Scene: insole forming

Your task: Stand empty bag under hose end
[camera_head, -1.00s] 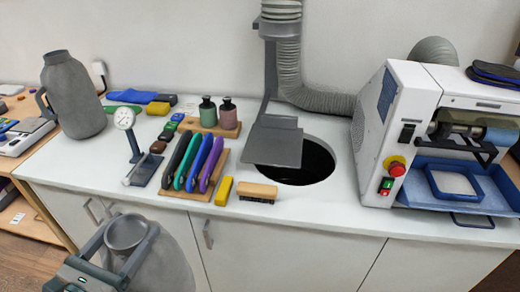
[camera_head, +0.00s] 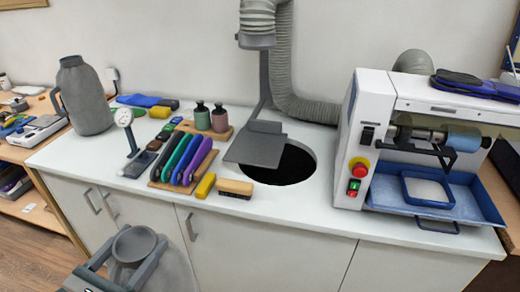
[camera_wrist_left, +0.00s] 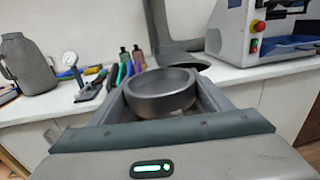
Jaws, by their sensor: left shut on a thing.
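My left gripper (camera_head: 136,248) is shut on a grey bag (camera_head: 133,243) with a round, open collar, low at the left in front of the cabinets. In the left wrist view the bag's collar (camera_wrist_left: 160,92) sits upright between the two fingers. The bag's lower part is mostly hidden or out of frame. The hose end (camera_head: 257,38) points down from the wall, above a flat grey plate (camera_head: 257,146) on a bracket. The held bag is well to the left of the plate and below the worktop. My right gripper is not in view.
A grey jug-shaped vessel with a handle (camera_head: 84,98) stands at the worktop's left. A white machine (camera_head: 362,125) stands right.

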